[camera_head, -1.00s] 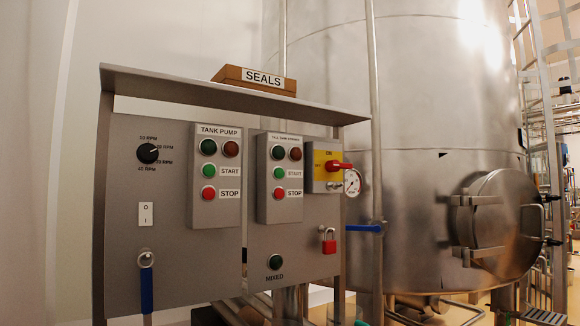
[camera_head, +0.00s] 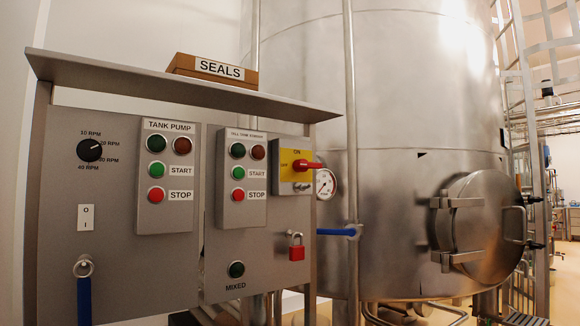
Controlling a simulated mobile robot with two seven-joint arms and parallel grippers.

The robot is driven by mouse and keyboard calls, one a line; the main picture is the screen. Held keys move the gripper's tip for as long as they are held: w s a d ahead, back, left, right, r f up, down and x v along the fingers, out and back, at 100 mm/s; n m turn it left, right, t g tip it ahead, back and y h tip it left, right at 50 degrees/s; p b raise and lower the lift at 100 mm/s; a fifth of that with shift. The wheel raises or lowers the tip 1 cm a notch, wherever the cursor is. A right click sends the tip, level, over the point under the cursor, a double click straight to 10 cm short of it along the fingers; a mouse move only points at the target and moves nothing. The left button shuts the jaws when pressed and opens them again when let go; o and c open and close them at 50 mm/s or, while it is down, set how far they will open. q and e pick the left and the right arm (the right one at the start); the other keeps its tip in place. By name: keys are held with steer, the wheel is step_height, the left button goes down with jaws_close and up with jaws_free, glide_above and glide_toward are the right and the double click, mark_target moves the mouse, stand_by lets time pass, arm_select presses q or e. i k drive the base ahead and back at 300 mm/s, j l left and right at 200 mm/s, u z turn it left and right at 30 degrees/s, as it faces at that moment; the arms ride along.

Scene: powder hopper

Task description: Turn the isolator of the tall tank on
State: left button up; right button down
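The isolator (camera_head: 296,165) is a yellow plate on a grey box at the right end of the control panel. Its red handle (camera_head: 308,165) lies horizontally and points right. "ON" is printed above the handle, and small print too small to read is at its left. A red padlock (camera_head: 296,251) hangs from a hasp on the panel below the isolator box, apart from the handle. The tall tank (camera_head: 400,120) is the big steel vessel behind the panel. Neither of my grippers shows in the view.
The panel (camera_head: 120,270) carries a TANK PUMP box (camera_head: 167,178), a second start/stop box (camera_head: 241,180) and a speed dial (camera_head: 89,151). A SEALS box (camera_head: 212,70) sits on its top ledge. A blue-handled valve (camera_head: 338,232) and a gauge (camera_head: 325,183) are right of the isolator.

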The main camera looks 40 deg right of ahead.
mark_target(302, 165)
steer(key=l+u, duration=0.25)
steer(key=l, duration=0.25)
steer(key=k+l+u, duration=0.1)
steer(key=l+u, duration=0.2)
steer(key=l, duration=0.2)
steer(key=k+l+u, duration=0.1)
steer(key=l+u, duration=0.15)
steer(key=l, duration=0.3)
steer(key=k+l, duration=0.1)
steer(key=l, duration=0.3)
steer(key=k+l+u, duration=0.1)
steer(key=l, duration=0.3)
steer(key=k+l, duration=0.15)
steer(key=l, duration=0.2)
steer(key=k+l, duration=0.1)
steer(key=l, duration=0.3)
steer(key=k+l+u, duration=0.1)
steer(key=l, duration=0.3)
steer(key=k+l, duration=0.15)
steer(key=l, duration=0.2)
